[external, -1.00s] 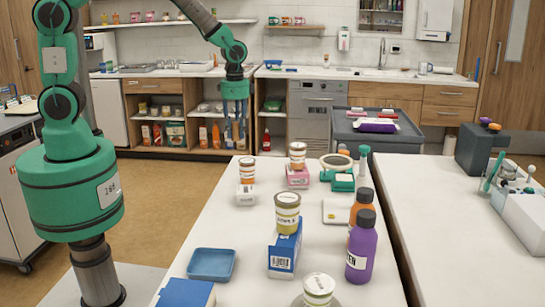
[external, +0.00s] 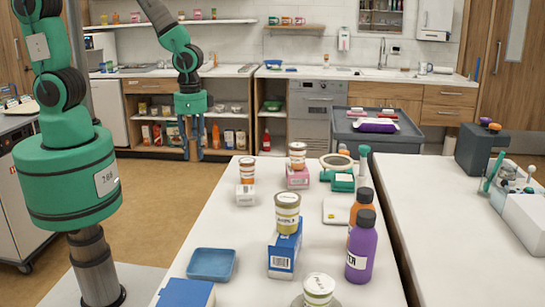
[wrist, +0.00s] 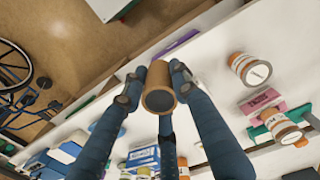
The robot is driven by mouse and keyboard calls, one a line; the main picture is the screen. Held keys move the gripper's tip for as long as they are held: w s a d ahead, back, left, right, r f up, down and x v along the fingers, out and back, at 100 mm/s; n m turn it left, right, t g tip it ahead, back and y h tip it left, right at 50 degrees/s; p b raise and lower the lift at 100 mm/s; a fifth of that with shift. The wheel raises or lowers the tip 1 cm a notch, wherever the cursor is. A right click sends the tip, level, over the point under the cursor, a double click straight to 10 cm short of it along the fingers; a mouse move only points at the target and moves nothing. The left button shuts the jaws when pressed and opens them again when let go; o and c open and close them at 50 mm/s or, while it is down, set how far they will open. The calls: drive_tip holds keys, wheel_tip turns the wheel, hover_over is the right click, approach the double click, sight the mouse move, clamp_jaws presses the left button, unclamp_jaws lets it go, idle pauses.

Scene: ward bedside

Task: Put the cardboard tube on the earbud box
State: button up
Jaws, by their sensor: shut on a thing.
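My gripper (wrist: 158,82) is shut on the brown cardboard tube (wrist: 181,43), with its dark open end facing the wrist camera. No label lets me tell which box is the earbud box. A small white box (external: 245,196), a pink box (external: 298,178) and a blue box (external: 285,252) each stand under a jar or bottle. A flat white box (external: 336,211) with a yellow mark lies near the orange bottle.
On the white table (external: 215,226) stand a blue tray (external: 211,264), an orange bottle (external: 361,202), a purple bottle (external: 361,250) and a magnifier-like ring (external: 336,161). A wheelchair (wrist: 14,75) shows in the wrist view.

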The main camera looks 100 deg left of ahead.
drive_tip(key=shift+f, duration=2.5)
drive_tip(key=shift+w+a, duration=0.1)
drive_tip(key=shift+w, duration=0.1)
drive_tip(key=b, duration=0.1)
hover_over(245, 189)
drive_tip(key=shift+w+f, duration=0.15)
drive_tip(key=shift+f, duration=0.6)
drive_tip(key=shift+f, duration=0.1)
drive_tip(key=shift+f, duration=1.65)
drive_tip(key=shift+f+b, duration=0.2)
drive_tip(key=shift+b, duration=0.1)
drive_tip(key=o, duration=0.8)
drive_tip(key=shift+o, duration=0.6)
